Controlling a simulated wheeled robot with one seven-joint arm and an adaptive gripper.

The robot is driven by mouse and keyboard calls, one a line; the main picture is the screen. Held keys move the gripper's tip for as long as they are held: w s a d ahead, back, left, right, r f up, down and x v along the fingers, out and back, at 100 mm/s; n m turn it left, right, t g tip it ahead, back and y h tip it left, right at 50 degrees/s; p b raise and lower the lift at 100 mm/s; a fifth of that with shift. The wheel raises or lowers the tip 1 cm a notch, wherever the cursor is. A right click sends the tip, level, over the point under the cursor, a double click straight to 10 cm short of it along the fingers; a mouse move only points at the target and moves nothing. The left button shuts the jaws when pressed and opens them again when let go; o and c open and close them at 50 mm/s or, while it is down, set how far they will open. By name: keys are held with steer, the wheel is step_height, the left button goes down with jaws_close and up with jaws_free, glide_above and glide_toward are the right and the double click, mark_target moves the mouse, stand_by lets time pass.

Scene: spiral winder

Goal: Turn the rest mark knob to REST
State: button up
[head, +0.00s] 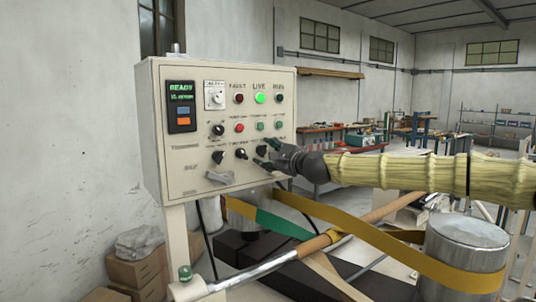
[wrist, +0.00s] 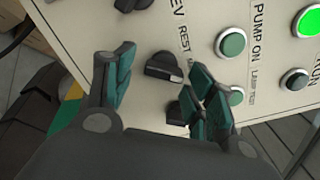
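The rest mark knob (wrist: 160,70) is a black rotary knob on the cream control panel. The partly hidden label "REST" is beside it in the wrist view. In the head view it looks to be the dark knob (head: 241,153) in the lower row, just left of my gripper (head: 263,153). My gripper (wrist: 158,68) is open, with its two teal-padded fingers apart and the knob showing between them. I see no clear contact with the knob. I cannot read which mark it points to.
Another black knob (wrist: 175,112) is partly behind the right finger in the wrist view. A green button (wrist: 231,43) and other buttons are close by. Below the panel (head: 165,100), an orange-yellow belt (head: 345,225) runs to a metal drum (head: 467,240).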

steer(key=c, duration=0.3)
steer(key=shift+s+d+r, duration=0.1)
steer(key=shift+s+r, duration=0.2)
steer(key=shift+r, duration=0.05)
steer(key=c, duration=0.4)
steer(key=shift+w+f, duration=0.15)
